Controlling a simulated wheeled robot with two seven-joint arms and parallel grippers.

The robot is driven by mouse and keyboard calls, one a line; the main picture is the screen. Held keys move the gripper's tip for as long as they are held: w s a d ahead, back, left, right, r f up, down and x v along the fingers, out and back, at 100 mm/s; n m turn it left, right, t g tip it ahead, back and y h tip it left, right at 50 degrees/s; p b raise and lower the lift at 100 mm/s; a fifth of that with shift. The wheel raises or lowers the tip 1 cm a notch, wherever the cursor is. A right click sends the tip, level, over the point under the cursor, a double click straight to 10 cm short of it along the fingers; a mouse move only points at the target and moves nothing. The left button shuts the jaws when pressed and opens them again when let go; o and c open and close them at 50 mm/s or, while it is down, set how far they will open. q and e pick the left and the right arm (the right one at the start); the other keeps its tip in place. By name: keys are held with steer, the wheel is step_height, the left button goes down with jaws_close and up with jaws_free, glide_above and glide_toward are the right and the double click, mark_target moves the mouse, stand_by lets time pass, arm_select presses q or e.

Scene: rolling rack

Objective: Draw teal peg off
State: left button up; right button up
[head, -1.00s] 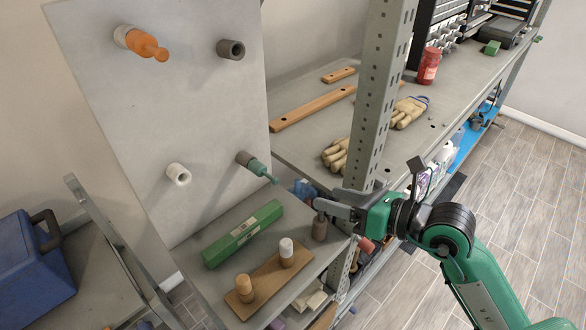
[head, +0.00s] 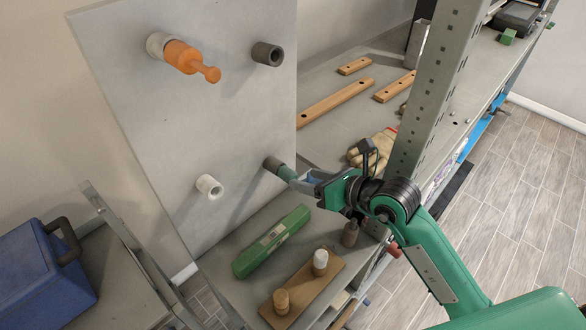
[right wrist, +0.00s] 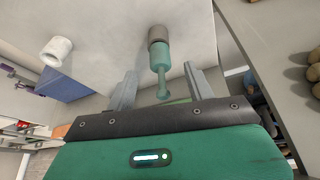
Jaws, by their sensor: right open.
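The teal peg (head: 286,173) sits in a dark grey socket (head: 271,163) low on the right side of the upright grey panel. Its thin handle with a knob end points out from the panel. In the right wrist view the peg (right wrist: 160,62) and its handle stand between the two fingers. My right gripper (right wrist: 157,85) is open, with one finger on each side of the handle and gaps showing on both sides. In the head view the gripper (head: 300,183) partly hides the handle. My left gripper is not in view.
An orange peg (head: 186,58) sits in a white socket at the upper left of the panel (head: 150,110). A dark socket (head: 268,54) and a white socket (head: 209,187) are empty. Below are a green box (head: 272,241) and a wooden block (head: 310,290) with two pegs. A rack post (head: 430,90) stands close right.

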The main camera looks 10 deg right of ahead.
mark_target(295, 176)
steer(key=p+x, duration=0.1)
steer(key=x, duration=0.3)
steer(key=shift+w+a, duration=0.15)
steer(key=shift+x, duration=0.8)
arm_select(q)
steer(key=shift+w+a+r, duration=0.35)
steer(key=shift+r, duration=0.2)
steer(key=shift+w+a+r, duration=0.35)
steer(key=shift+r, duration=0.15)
arm_select(e)
steer(key=shift+f, duration=0.1)
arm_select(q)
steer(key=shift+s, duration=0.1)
arm_select(e)
steer(key=c, duration=1.1)
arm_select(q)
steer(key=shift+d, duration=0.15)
